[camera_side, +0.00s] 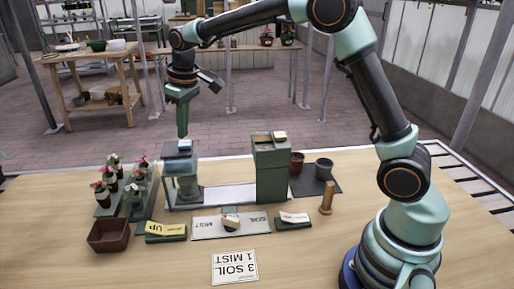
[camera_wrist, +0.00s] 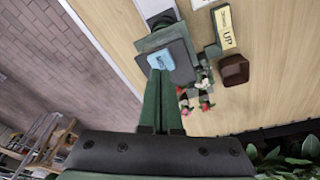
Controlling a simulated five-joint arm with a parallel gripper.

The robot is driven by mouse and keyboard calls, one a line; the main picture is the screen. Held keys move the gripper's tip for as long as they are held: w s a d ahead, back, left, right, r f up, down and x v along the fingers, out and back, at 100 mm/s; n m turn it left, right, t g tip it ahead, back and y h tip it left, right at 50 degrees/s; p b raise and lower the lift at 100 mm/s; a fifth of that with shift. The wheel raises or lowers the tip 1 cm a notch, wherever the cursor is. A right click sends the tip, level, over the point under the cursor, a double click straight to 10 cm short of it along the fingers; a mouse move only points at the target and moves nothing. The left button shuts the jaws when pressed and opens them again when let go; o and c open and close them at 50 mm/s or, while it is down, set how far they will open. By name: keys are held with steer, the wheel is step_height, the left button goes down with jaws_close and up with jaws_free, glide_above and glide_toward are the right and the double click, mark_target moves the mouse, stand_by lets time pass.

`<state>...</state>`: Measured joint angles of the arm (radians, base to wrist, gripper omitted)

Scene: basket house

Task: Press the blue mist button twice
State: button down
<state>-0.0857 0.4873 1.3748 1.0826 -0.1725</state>
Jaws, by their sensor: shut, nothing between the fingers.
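The blue mist button (camera_side: 184,144) sits on top of the mist station (camera_side: 181,179), a dark green stand with a glassy body. In the wrist view the button shows as a light blue patch (camera_wrist: 161,60) on the dark top. My gripper (camera_side: 183,136) points straight down over the button with its fingers shut and empty. In the wrist view the fingertips of my gripper (camera_wrist: 160,74) lie at the button's near edge. The tips are at or just above the button; I cannot tell if they touch it.
A taller green soil dispenser (camera_side: 270,172) stands to the right. Potted flowers (camera_side: 112,176) stand left, with a brown square pot (camera_side: 109,235) in front. A yellow UP label (camera_side: 166,229) and a "3 SOIL 1 MIST" card (camera_side: 235,267) lie in front. A wooden peg (camera_side: 327,197) stands at right.

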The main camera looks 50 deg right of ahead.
steer(key=shift+f, duration=0.15)
steer(key=shift+f, duration=0.95)
steer(key=shift+r, duration=1.1)
stand_by(0.8)
steer(key=shift+r, duration=3)
